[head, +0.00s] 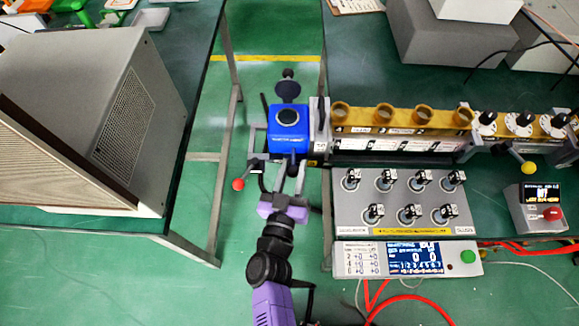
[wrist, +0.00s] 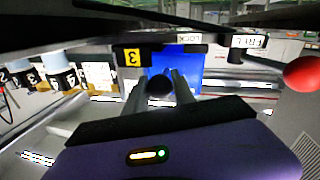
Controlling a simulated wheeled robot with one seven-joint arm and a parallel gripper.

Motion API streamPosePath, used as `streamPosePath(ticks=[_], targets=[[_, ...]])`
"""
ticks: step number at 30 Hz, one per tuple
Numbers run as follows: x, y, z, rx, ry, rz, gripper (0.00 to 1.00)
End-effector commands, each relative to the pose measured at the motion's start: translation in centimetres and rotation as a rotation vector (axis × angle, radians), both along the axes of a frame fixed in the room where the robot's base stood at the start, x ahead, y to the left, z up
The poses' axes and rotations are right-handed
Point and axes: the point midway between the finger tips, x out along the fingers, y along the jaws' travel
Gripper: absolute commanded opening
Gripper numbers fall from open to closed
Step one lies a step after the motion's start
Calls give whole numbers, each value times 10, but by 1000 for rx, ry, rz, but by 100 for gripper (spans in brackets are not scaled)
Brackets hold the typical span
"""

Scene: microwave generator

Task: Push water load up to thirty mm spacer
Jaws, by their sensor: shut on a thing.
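The blue box-shaped water load (head: 289,143) has a round black cap on top and sits at the left end of the brass waveguide line. It also shows in the wrist view (wrist: 188,62), behind my fingers. My gripper (head: 290,172) is in front of it, shut on a black knob (wrist: 160,88) on its near side. A narrow grey upright plate (head: 320,112) with a white label stands just right of the water load; it may be the thirty mm spacer, but I cannot read it. Whether the two touch is unclear.
A red ball-ended lever (head: 238,184) sticks out left of the water load; it also shows in the wrist view (wrist: 302,74). The brass waveguide (head: 403,117) runs right. A grey knob panel (head: 405,203) lies near right. A large grey cabinet (head: 95,90) fills the left table.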

Motion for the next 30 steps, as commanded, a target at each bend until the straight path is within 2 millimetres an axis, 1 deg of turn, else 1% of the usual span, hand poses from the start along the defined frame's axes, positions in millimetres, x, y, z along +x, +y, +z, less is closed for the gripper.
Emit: streamPosePath(ticks=[1, 3, 12, 16, 20, 27, 30], targets=[[0, -4, 0, 0, -2, -10, 37], [0, -4, 0, -1, -3, -9, 50], [0, -2, 0, 0, -1, -5, 51], [-6, 1, -1, 1, -1, -4, 51], [-22, 5, -1, 1, -2, -2, 51], [-59, 13, -1, 1, -1, -4, 51], [-69, 14, -1, 1, -1, -6, 51]])
